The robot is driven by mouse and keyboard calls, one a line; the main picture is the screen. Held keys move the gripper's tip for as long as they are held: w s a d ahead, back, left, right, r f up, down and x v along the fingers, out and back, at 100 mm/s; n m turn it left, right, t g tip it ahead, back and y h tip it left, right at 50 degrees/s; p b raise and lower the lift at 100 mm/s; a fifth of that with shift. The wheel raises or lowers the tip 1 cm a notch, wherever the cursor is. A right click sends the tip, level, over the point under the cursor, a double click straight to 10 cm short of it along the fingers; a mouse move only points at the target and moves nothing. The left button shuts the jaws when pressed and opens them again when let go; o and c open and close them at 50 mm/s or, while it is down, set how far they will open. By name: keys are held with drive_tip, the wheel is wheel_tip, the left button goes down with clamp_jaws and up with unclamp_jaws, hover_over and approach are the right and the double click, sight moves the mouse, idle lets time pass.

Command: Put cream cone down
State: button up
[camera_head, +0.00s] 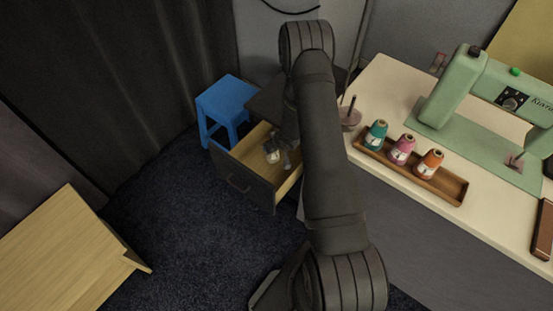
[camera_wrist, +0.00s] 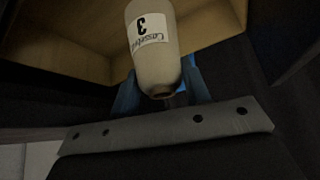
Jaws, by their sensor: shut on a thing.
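The cream cone (camera_wrist: 155,55) has a white label with a 3 and is held between the blue fingers of my gripper (camera_wrist: 160,90). In the wrist view its narrow end points toward the gripper base and its far end is cut off by the top edge. In the head view the cone (camera_head: 272,155) shows small, inside or just above the open drawer (camera_head: 236,181). My gripper is partly hidden by my arm there. I cannot tell whether the cone touches the drawer floor.
A blue stool (camera_head: 226,101) stands behind the drawer. On the table (camera_head: 388,82), a wooden tray (camera_head: 450,187) holds a teal cone (camera_head: 376,134), a pink cone (camera_head: 402,149) and an orange cone (camera_head: 429,163). A green sewing machine (camera_head: 458,85) stands behind it.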

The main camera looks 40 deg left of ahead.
sight(270, 162)
drive_tip(key=shift+n+g, duration=0.4)
drive_tip(key=shift+n, duration=0.3)
drive_tip(key=f, duration=0.1)
drive_tip(key=s+f, duration=0.1)
drive_tip(key=f, duration=0.1)
drive_tip(key=s+f, duration=0.1)
drive_tip(key=f, duration=0.1)
drive_tip(key=shift+s+d+f, duration=0.1)
drive_tip(key=shift+d, duration=0.2)
wheel_tip(270, 162, down, 5)
drive_tip(key=shift+r, duration=0.1)
drive_tip(key=shift+f, duration=2.35)
drive_tip(key=shift+f, duration=0.1)
drive_tip(key=o, duration=1)
drive_tip(key=shift+o, duration=0.2)
drive_tip(key=v, duration=1.2)
